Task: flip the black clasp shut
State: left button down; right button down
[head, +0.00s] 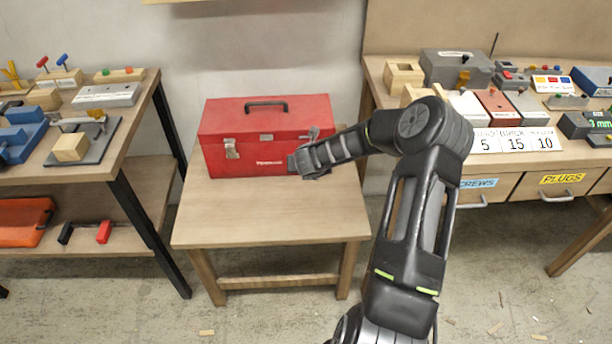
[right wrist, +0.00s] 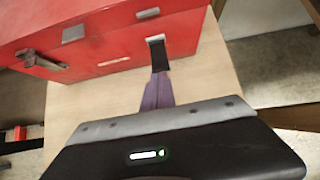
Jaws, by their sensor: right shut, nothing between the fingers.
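A closed red toolbox (head: 265,150) with a black top handle (head: 266,105) stands on a small wooden table. A metal-looking clasp (head: 232,148) sits on its left front; in the right wrist view a dark grey clasp (right wrist: 42,60) juts out there. Another latch part (head: 313,134) shows at the right front, just above my right gripper (head: 295,163). My right gripper (right wrist: 160,68) is shut and empty, its tips at the toolbox front below a pale plate (right wrist: 155,39). I cannot tell which clasp is the black one, nor whether the tips touch. My left gripper is out of view.
The wooden table (head: 270,220) is bare in front of the toolbox. A bench (head: 140,100) with blocks and tools stands at left. A drawer bench (head: 510,165) with many small boxes stands at right, partly behind my right arm.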

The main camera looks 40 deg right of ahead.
jog(key=v, duration=0.9)
jog(key=shift+s+a+b, duration=0.2)
jog(key=shift+b, duration=0.15)
